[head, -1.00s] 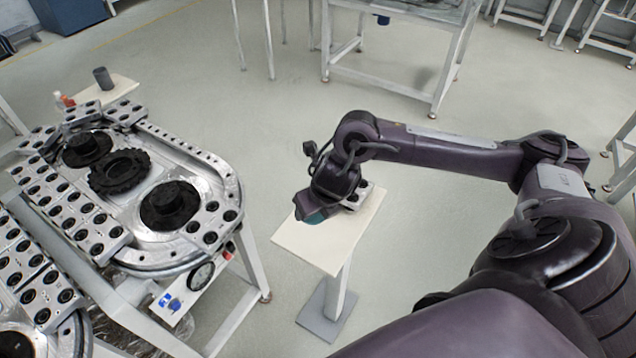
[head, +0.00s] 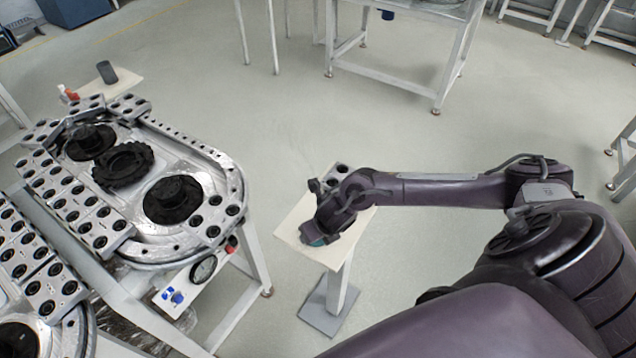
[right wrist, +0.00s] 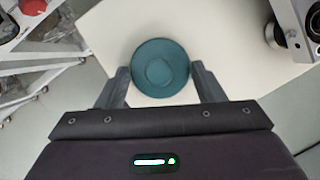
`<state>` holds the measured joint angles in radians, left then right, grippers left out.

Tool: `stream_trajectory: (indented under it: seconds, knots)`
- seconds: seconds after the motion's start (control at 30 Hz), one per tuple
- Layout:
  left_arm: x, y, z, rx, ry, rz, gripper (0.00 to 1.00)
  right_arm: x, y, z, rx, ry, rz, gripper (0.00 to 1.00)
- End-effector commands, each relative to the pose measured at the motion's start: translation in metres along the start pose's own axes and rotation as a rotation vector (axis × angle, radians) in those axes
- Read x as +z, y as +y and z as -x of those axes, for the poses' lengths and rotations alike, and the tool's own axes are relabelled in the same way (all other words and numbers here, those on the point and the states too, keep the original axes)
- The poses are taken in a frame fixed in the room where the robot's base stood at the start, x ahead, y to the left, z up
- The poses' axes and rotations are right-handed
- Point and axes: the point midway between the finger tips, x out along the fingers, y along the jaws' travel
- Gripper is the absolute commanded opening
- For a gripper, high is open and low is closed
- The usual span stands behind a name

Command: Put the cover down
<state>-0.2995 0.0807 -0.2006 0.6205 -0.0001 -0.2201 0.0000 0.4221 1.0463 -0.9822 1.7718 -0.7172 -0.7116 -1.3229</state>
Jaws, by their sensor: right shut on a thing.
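The cover is a round teal disc (right wrist: 160,66) with a raised ring in its middle. In the right wrist view it sits between the two fingers of my right gripper (right wrist: 163,84), which is shut on it. In the head view only a teal sliver of the cover (head: 319,242) shows under my right gripper (head: 313,236), near the front-left edge of a small pale stand (head: 345,247). I cannot tell whether the cover touches the stand top. My left gripper is not in view.
A metal block with dark round holes (head: 338,171) is at the stand's far side; it also shows in the right wrist view (right wrist: 297,28). The ring track (head: 225,165) with black round parts is to the left. Open floor separates it from the stand.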

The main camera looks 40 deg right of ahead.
Motion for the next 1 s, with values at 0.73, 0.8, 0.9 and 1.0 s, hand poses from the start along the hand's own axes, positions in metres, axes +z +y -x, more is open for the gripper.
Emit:
stream_trajectory:
  seconds: [0.73,0.8,0.9,1.0]
  knots:
    - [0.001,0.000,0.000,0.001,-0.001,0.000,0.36,0.001,-0.001,0.019,0.000,-0.002,0.001,0.84]
    - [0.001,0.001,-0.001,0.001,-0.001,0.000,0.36,0.001,-0.001,0.033,-0.001,-0.004,0.003,0.84]
    - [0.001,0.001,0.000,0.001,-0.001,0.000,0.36,0.002,0.000,0.056,0.000,-0.004,0.003,0.84]
    - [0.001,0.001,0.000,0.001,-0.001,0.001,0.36,0.002,0.000,0.077,0.001,-0.004,0.002,0.84]
